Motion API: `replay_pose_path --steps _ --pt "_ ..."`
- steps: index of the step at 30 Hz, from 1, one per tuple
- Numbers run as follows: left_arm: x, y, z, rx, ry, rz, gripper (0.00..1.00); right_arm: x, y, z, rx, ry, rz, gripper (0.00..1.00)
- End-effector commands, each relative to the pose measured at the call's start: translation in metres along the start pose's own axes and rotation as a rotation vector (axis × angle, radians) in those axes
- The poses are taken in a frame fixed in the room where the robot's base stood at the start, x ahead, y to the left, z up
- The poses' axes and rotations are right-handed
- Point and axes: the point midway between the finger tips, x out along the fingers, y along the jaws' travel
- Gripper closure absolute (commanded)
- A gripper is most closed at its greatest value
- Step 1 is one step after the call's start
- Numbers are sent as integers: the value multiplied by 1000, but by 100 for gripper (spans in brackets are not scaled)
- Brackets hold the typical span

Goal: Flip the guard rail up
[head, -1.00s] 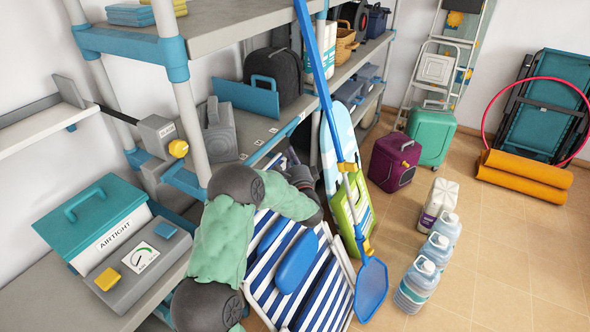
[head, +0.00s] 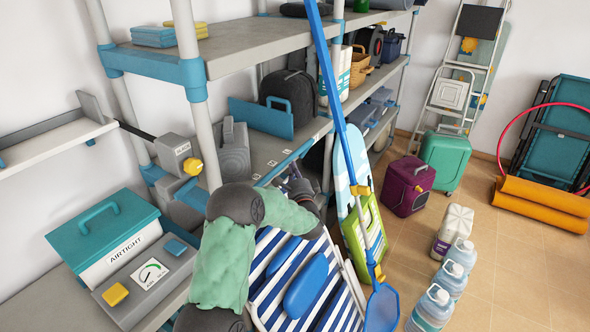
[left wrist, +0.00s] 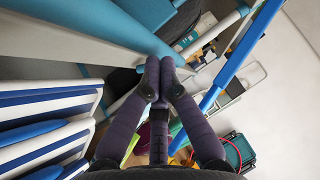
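A blue bar, which looks like the guard rail (head: 272,172), runs along the front edge of the middle shelf, low against the shelf. My left gripper (head: 303,188) is at this shelf's front edge, just below the bar. In the left wrist view its two dark fingers (left wrist: 159,72) come together at the tips, with nothing visible between them. A broad teal-blue beam (left wrist: 150,14) passes close in front of the tips; I cannot tell whether they touch it. My right gripper is not in view.
A long blue-handled net (head: 340,120) leans across the shelf front near my gripper. A striped folding chair (head: 268,290) stands below my arm. A grey box with a yellow knob (head: 195,166) is at the near post. Water jugs (head: 432,305) stand on the floor at right.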

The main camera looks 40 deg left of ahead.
Motion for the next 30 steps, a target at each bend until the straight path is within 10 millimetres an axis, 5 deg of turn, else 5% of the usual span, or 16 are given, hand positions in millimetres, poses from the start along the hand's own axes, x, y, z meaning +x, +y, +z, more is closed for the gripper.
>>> replay_pose_path --steps 14,30 --pt "6 -7 7 -50 -1 50 100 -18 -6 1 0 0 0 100" --pt "30 -21 31 -237 -2 235 100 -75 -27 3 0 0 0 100"
